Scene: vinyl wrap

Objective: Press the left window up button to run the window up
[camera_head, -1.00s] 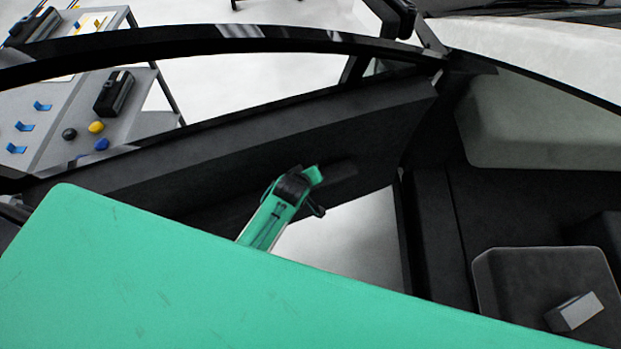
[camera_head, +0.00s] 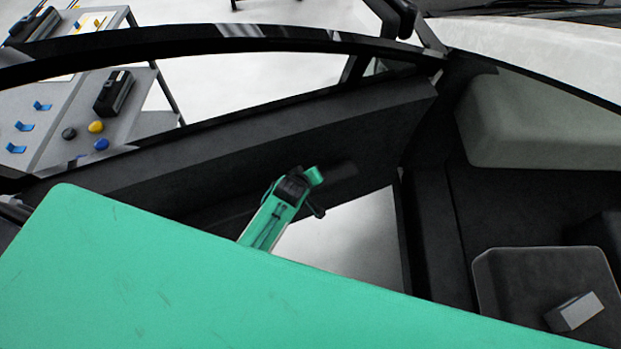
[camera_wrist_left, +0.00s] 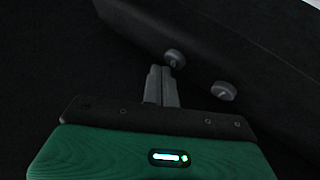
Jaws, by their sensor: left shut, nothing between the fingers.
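Two round grey buttons show on the dark door panel in the left wrist view: a nearer-centre button (camera_wrist_left: 174,57) and a right-hand button (camera_wrist_left: 223,90). No marking shows which one is window up. My left gripper (camera_wrist_left: 164,72) is shut and empty, with its fingertips just below the nearer-centre button. I cannot tell if they touch it. In the head view my left gripper (camera_head: 313,177) is beside the inner side of the car door (camera_head: 270,140), and its fingers are hard to make out. The window opening (camera_head: 250,85) lies above the door; no glass edge is clear. My right gripper is not in view.
A dark curved window frame (camera_head: 200,42) arches above the door. A grey seat (camera_head: 545,285) with a small light box (camera_head: 574,311) is at lower right. A large green panel of mine covers the lower left. A workbench (camera_head: 50,120) stands outside.

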